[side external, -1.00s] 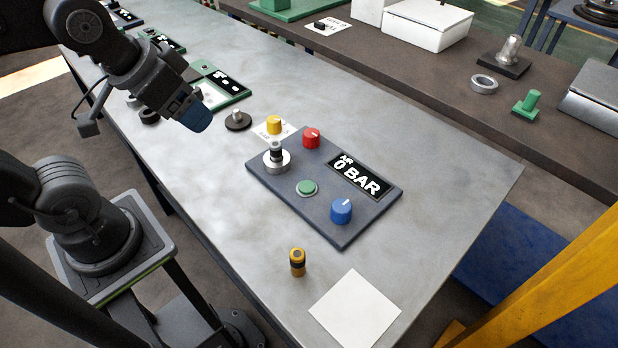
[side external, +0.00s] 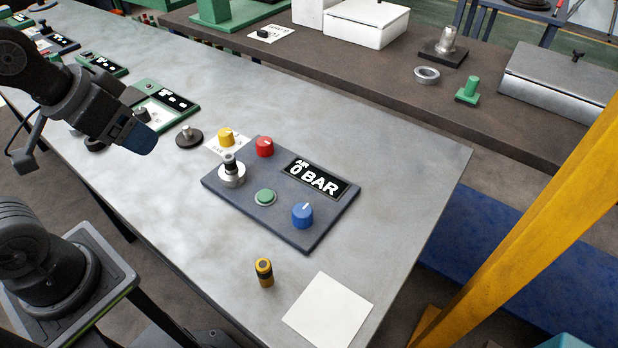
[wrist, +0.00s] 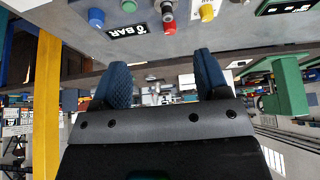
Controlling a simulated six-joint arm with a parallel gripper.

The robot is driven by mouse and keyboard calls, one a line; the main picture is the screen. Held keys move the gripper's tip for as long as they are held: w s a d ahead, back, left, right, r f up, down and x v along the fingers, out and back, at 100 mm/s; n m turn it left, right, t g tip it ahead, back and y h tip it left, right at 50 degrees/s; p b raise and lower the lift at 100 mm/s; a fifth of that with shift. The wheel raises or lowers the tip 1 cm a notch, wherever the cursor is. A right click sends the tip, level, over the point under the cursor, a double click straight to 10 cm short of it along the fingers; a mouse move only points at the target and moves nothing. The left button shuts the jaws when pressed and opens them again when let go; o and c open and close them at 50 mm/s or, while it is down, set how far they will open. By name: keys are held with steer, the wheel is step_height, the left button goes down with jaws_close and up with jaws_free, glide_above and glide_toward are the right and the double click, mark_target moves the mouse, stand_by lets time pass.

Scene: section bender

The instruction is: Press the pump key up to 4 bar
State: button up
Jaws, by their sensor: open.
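The dark control panel (side external: 333,212) lies on the grey table. Its display (side external: 315,180) reads "AIR 0 BAR". A round green push key (side external: 265,197) sits on the panel between a silver plunger-like part (side external: 231,173) and a blue knob (side external: 302,216). A red knob (side external: 264,147) is at the far edge. None of these keys is labelled as the pump key. My gripper (side external: 141,138) is up and to the left of the panel, apart from it. The wrist view shows its two blue fingers spread with nothing between them (wrist: 160,62), and the panel upside down at the top.
A yellow knob (side external: 226,137) stands on a white label behind the panel. A black disc with a metal stud (side external: 189,137) is left of it. A small orange-and-black cylinder (side external: 264,272) and a white sheet (side external: 328,310) lie in front. The table right of the panel is clear.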

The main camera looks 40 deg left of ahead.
steer(key=shift+c, duration=0.2)
stand_by(0.3)
jaws_close()
stand_by(0.4)
stand_by(1.1)
